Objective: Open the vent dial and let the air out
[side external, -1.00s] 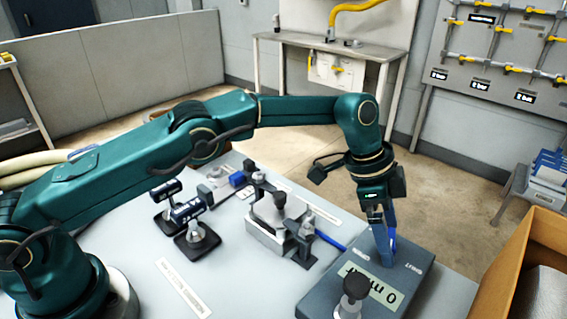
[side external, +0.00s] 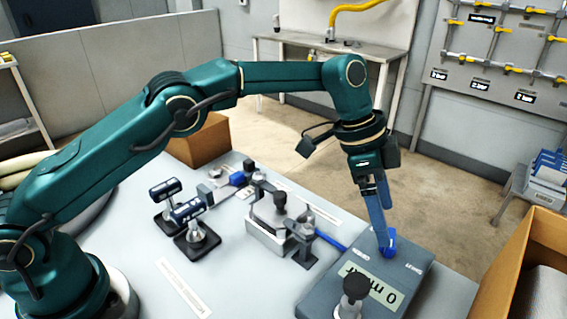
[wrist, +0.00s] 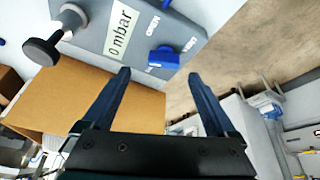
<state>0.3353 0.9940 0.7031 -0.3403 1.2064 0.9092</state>
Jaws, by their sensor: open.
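The vent dial, a blue knob (side external: 388,243), sits on the top of a grey-blue box (side external: 327,285) whose display reads 0 mbar. In the wrist view the dial (wrist: 163,58) lies just beyond and between my two fingertips. Printed words stand on the box beside it; one looks like OPEN, but I cannot read the other surely. My gripper (side external: 383,240) points down over the dial, its fingers apart; it is empty in the wrist view (wrist: 159,73). The near finger hides part of the dial in the side view.
A black knob (side external: 353,286) stands up from the box's near side. A roller device with clamps (side external: 270,225) and two dark cylinders on stands (side external: 190,210) are left of the box. A cardboard carton (side external: 530,260) stands close on the right.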

